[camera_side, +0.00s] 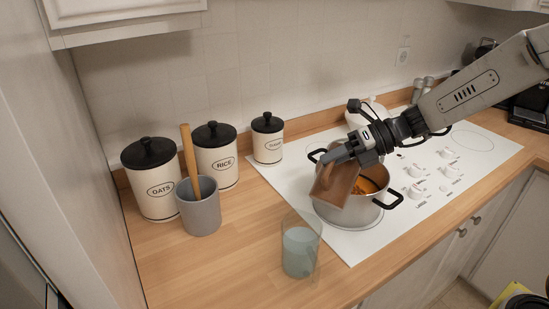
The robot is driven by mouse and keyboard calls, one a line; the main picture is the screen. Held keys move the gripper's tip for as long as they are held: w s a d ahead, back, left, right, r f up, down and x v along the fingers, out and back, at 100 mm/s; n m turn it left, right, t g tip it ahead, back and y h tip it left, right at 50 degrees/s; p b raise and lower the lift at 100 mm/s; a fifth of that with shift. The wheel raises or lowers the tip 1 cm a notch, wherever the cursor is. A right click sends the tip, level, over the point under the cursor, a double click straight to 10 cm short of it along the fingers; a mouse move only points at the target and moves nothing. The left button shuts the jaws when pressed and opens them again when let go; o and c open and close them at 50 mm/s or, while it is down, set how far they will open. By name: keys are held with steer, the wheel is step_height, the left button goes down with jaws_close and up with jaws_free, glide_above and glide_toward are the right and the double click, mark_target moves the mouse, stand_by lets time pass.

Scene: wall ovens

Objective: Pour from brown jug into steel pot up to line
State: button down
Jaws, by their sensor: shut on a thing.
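The brown jug (334,183) is tilted over the left part of the steel pot (347,215). The pot has black handles and stands on the front of the white cooktop. Orange-brown contents show inside the pot, partly hidden by the jug and gripper. I cannot make out a fill line or a stream of liquid. My gripper (342,154) is shut on the jug near its upper part, above the pot.
A clear glass with pale liquid (299,250) stands on the wooden counter left of the pot. A grey crock (199,211) with a wooden handle and canisters marked OATS (152,190) and RICE (216,164) stand farther left. Cooktop knobs (417,190) lie right of the pot.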

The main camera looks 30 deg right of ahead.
mark_target(322, 180)
steer(key=shift+w+d+r+m+y, duration=0.25)
steer(key=shift+d+r+m+y, duration=0.15)
steer(key=shift+d+r+y, duration=0.15)
stand_by(1.7)
steer(key=shift+s+a+f+n+h, duration=0.35)
steer(key=shift+a+f+n+h, duration=0.15)
steer(key=shift+a+h, duration=0.2)
steer(key=shift+s+a+f+n+h, duration=0.2)
steer(key=shift+a+f+n+h, duration=0.1)
steer(key=shift+a+n+h, duration=0.25)
steer(key=shift+a, duration=0.15)
steer(key=shift+s+a+f+n+t+h, duration=0.2)
steer(key=shift+s+a+f+n+h, duration=0.1)
steer(key=shift+a+h, duration=0.25)
steer(key=shift+s+a+f+n+t+h, duration=0.15)
steer(key=shift+s+a+t+h, duration=0.1)
steer(key=shift+a+h, duration=0.25)
steer(key=shift+s+a+f+n+t+h, duration=0.15)
steer(key=shift+s+a+n+t+h, duration=0.15)
steer(key=shift+a+h, duration=0.3)
steer(key=shift+s+a+f+n+t+h, duration=0.15)
steer(key=shift+s+a+n+h, duration=0.15)
steer(key=shift+a+h, duration=0.35)
steer(key=shift+s+a+f+n+t+h, duration=0.1)
steer(key=shift+s+a+n+t+h, duration=0.1)
steer(key=shift+a+n+h, duration=0.4)
steer(key=shift+f+h+b, duration=0.1)
steer(key=shift+h+b, duration=0.2)
